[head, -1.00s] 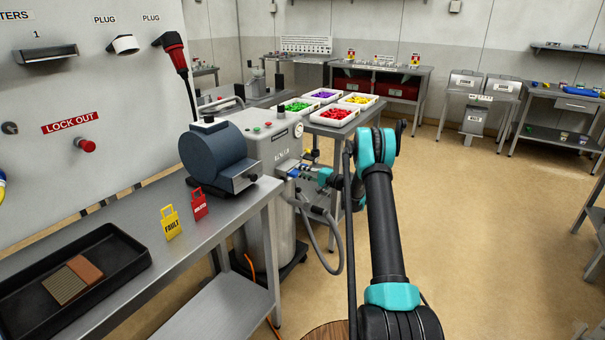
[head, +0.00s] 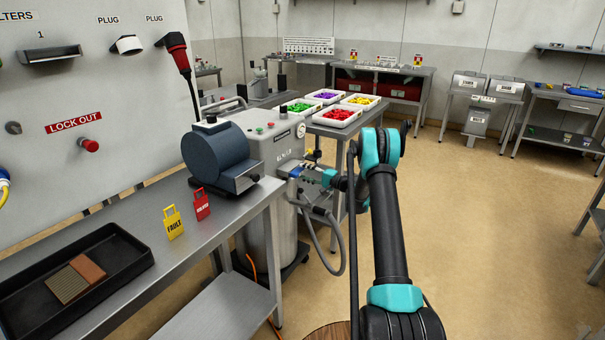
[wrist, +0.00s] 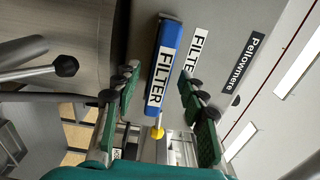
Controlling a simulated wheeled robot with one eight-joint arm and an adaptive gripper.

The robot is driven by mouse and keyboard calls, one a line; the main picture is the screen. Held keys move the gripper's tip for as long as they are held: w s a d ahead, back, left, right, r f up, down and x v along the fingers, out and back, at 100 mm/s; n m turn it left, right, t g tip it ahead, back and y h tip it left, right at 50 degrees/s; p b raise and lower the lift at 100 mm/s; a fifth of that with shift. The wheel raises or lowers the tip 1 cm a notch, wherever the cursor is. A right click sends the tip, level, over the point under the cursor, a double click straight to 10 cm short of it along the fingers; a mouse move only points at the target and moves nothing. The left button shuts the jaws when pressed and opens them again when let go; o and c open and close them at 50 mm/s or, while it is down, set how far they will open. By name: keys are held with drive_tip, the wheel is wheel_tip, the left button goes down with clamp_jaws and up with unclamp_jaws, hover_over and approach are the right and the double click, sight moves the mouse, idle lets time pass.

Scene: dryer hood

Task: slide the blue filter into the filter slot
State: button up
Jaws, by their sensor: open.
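The blue filter (wrist: 165,62) is a narrow block with a white FILTER label. In the wrist view it stands against the grey machine face, beside a printed FILTER label (wrist: 195,50). How deep it sits in the slot cannot be told, and the slot opening is hidden. My gripper (wrist: 159,76) is open, with its green-padded fingers on either side of the filter and gaps visible to both.
A yellow knob (wrist: 156,132) shows near the filter's lower end. A grey hose (head: 336,250) hangs below my gripper. A steel bench (head: 225,215) with a black tray (head: 120,240) and a blue-grey motor (head: 215,155) stands at left.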

drive_tip(key=v, duration=1)
drive_tip(key=shift+s+d, duration=0.15)
